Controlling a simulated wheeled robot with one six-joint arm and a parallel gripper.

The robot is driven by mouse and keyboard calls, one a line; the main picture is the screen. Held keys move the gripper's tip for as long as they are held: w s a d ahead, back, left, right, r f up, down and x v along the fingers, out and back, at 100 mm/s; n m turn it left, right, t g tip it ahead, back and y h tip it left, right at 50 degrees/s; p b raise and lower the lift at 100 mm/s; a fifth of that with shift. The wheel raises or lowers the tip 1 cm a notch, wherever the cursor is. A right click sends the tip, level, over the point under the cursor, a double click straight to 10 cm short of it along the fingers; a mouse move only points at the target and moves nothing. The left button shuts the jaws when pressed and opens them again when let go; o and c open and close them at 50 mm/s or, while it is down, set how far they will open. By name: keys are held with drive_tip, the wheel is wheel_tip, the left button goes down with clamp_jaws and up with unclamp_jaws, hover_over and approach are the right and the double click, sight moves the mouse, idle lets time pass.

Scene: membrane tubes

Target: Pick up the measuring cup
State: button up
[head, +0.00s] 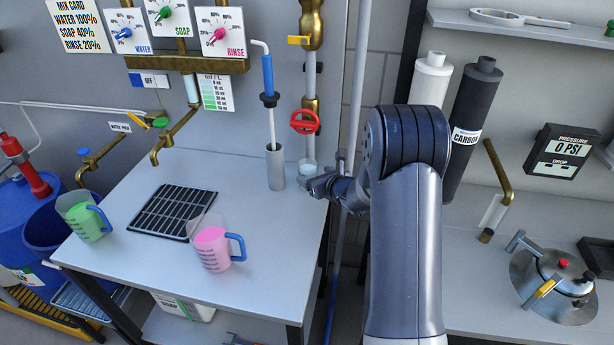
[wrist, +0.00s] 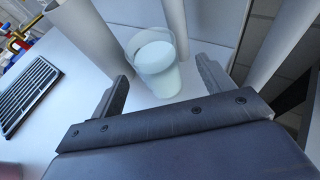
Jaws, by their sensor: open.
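A small clear cup with pale contents (head: 307,166) stands upright on the white bench beside the grey cylinder. In the wrist view the cup (wrist: 155,66) stands between and just beyond the fingers. My gripper (head: 312,184) is open and empty, low over the bench and right in front of this cup; its two fingers also show in the wrist view (wrist: 162,73). I cannot tell whether either finger touches it. Two larger graduated jugs with blue handles stand away to the left: one with pink liquid (head: 210,248) and one with green liquid (head: 87,220).
The grey cylinder (head: 275,168) with a blue-handled rod stands left of the small cup. A dark drain grate (head: 173,211) lies on the bench (head: 270,275). A brass tap (head: 165,150), red valve (head: 304,121) and vertical pipes are close behind. The bench's front right is clear.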

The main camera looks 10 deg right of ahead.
sight(312, 175)
drive_tip(key=shift+p+x, duration=0.95)
drive_tip(key=shift+x, duration=1.55)
drive_tip(key=shift+s+a+f, duration=0.1)
drive_tip(key=shift+a+f, duration=0.05)
drive_tip(key=c, duration=1.3)
drive_tip(key=shift+s+r+b, duration=0.1)
drive_tip(key=shift+r+b, duration=0.1)
drive_tip(key=shift+b, duration=0.1)
